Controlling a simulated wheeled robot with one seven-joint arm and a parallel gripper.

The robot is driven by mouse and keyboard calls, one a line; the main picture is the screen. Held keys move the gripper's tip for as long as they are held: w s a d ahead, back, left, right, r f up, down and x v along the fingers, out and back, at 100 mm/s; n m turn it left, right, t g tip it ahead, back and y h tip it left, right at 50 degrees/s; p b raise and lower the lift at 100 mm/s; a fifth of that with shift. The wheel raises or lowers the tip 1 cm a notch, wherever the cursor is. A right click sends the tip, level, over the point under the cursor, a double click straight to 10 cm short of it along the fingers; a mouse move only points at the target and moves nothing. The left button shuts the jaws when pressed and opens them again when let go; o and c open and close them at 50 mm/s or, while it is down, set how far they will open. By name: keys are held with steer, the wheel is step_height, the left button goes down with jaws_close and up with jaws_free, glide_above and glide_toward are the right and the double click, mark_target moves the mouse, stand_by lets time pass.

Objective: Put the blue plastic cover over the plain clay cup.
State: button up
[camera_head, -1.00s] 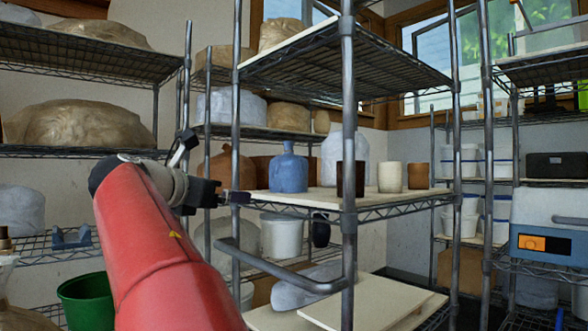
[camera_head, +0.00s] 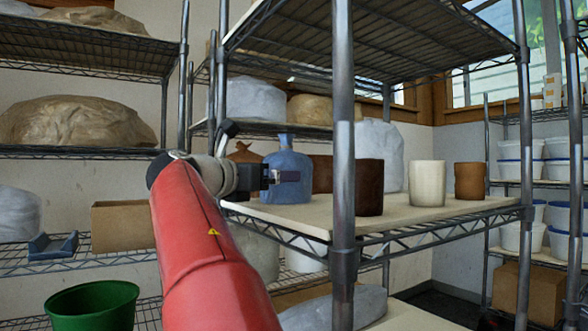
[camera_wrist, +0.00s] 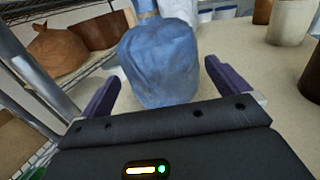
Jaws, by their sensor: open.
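The blue plastic cover (camera_head: 287,163) stands on the middle shelf as a wrinkled, bottle-like shape with a narrow neck. In the wrist view the cover (camera_wrist: 160,55) is just beyond and partly between my fingers, and I cannot tell whether they touch it. My gripper (camera_head: 288,177) is open and empty in front of it; its purple fingers show in the wrist view (camera_wrist: 162,85). Three cups stand to the right: a dark brown one (camera_head: 368,187), a cream one (camera_head: 427,183) and a brown one (camera_head: 469,181). The cream one looks most like the plain clay cup.
A shelf post (camera_head: 343,130) rises in front, between the cover and the cups. The shelf board (camera_head: 400,217) is bare in front of the cups. A pale wrapped form (camera_head: 378,150) stands behind them, with brown wrapped pots (camera_wrist: 57,50) behind and left of the cover.

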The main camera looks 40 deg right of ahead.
steer(key=shift+p+x, duration=0.65)
steer(key=shift+x, duration=2.45)
steer(key=shift+c, duration=0.3)
steer(key=c, duration=0.6)
steer(key=shift+r, duration=0.1)
